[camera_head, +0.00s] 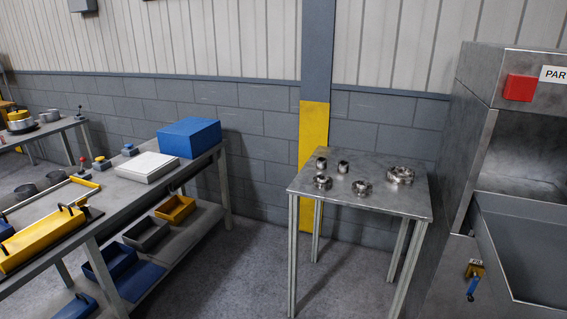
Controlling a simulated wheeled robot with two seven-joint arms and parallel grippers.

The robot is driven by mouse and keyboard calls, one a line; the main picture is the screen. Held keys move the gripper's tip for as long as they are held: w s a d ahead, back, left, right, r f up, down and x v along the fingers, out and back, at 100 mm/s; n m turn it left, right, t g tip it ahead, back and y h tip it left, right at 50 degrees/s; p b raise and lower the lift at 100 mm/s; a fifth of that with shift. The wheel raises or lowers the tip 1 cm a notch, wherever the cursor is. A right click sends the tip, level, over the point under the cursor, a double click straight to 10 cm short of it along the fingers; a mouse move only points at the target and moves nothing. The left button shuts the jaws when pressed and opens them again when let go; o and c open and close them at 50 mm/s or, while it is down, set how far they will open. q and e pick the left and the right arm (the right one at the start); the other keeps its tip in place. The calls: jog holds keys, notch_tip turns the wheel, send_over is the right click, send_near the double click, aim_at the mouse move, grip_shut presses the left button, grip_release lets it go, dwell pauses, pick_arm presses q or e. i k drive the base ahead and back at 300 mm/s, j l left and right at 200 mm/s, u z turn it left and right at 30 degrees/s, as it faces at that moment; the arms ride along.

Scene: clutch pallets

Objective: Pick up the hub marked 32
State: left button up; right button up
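Several round metal parts stand on a small metal table (385,203) right of the middle. Two small ones, one at the back left (321,163) and one beside it (343,167), look like short cylinders. Two flanged ones are nearer the front, one on the left (322,183) and one in the middle (362,188). A wider ring-shaped part (400,175) lies at the right. Any markings are too small to read, so I cannot tell which is the hub marked 32. Neither of my grippers shows.
A long workbench (130,192) on the left holds a blue box (189,136), a white box (148,167) and a yellow tray (42,239). A metal cabinet (455,140) with a basin stands right of the small table. A yellow-and-grey post (313,125) is behind the table. Floor is clear between bench and table.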

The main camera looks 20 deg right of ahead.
aim_at(360, 187)
jog(key=i+j+z, duration=0.15)
jog(key=i+z, duration=0.2)
jog(key=i, duration=0.25)
jog(key=i+j+z, duration=0.4)
jog(key=i, duration=0.2)
jog(key=i+j+z, duration=0.35)
jog(key=i, duration=0.2)
